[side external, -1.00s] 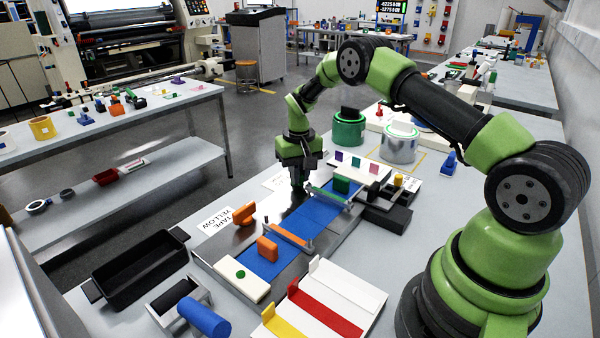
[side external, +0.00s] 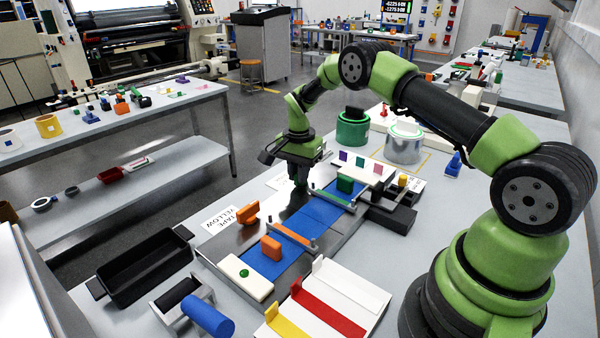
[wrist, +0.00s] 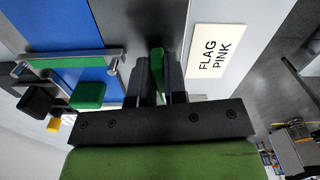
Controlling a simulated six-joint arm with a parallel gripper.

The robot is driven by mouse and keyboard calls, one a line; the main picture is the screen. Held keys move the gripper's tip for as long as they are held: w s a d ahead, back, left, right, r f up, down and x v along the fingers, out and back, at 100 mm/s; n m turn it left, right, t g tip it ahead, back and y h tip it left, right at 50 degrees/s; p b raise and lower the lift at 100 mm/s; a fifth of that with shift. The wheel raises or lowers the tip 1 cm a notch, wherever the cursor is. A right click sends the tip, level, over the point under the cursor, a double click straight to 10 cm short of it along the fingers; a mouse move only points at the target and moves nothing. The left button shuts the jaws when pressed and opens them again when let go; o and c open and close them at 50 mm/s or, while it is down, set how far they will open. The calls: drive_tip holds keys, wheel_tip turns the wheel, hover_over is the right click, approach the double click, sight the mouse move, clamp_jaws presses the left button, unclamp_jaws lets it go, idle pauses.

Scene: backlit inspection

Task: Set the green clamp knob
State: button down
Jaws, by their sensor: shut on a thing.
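My gripper (side external: 299,184) points down over the metal plate at the far left side of the blue strip (side external: 313,213). In the wrist view it is shut on a narrow green piece, which I take for the green clamp knob (wrist: 157,66). The knob sits upright between the two dark fingers, its lower part hidden by them. In the side view the fingers hide most of it. I cannot tell whether it touches the plate.
A FLAG PINK card (wrist: 217,51) lies near my gripper. A black tray (side external: 101,293), blue roller (side external: 207,317) and green-rimmed can (side external: 404,145) stand around.

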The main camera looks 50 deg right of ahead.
drive_tip(key=shift+w+m, duration=0.1)
drive_tip(key=shift+m, duration=0.8)
drive_tip(key=c, duration=1.2)
unclamp_jaws()
drive_tip(key=shift+o, duration=0.2)
drive_tip(key=shift+r, duration=0.1)
wheel_tip(320, 180, up, 9)
drive_tip(key=shift+r, duration=0.4)
